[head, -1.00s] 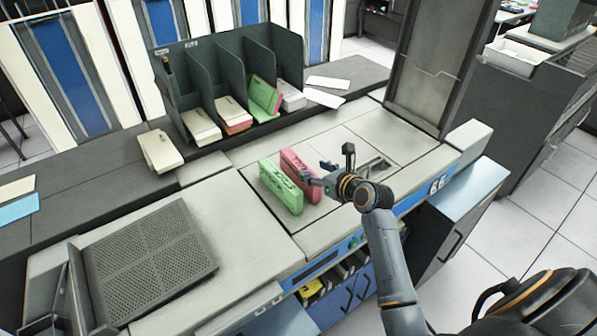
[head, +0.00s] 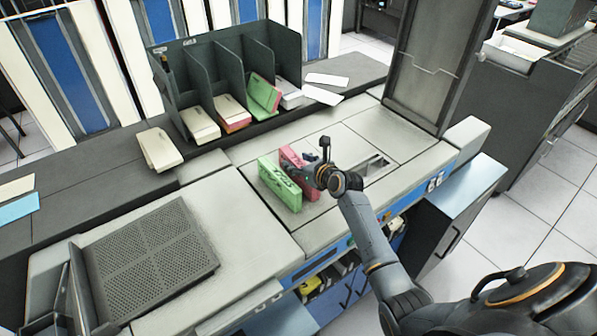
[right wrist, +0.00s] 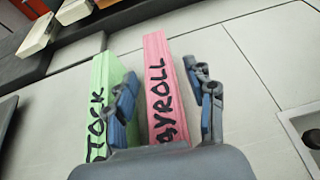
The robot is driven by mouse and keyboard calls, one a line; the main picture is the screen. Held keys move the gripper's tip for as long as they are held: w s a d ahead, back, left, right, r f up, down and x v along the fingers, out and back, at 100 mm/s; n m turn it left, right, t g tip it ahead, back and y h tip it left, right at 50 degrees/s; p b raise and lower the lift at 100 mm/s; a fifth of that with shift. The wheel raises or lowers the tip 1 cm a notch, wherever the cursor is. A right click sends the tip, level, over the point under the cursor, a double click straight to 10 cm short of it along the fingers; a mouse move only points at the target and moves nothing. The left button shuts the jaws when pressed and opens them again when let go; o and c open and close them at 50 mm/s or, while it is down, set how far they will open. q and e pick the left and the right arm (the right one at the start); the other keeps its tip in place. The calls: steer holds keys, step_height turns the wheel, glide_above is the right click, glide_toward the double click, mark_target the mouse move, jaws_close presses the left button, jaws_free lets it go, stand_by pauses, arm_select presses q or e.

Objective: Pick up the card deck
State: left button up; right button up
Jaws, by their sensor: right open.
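A pink card deck (head: 290,158) marked with black letters ending in "AYROLL" stands on edge on the grey machine top (head: 325,222). It also shows in the right wrist view (right wrist: 158,75). A green card deck (head: 277,184) stands just to its left, lettered "TOCK" in the right wrist view (right wrist: 99,105). My right gripper (head: 312,168) is open at the pink deck. In the right wrist view its fingers (right wrist: 161,78) lie on either side of the pink deck, the left one in the gap between the decks. I cannot tell whether they touch it. My left gripper is out of view.
A dark divided rack (head: 215,75) behind holds white, pink and green decks. A white deck (head: 158,150) lies left of it, loose cards (head: 325,80) right. A perforated plate (head: 150,255) covers the near left. An upright grey panel (head: 430,70) rises at the back right.

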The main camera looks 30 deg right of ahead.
jaws_close()
steer(key=shift+r, duration=0.1)
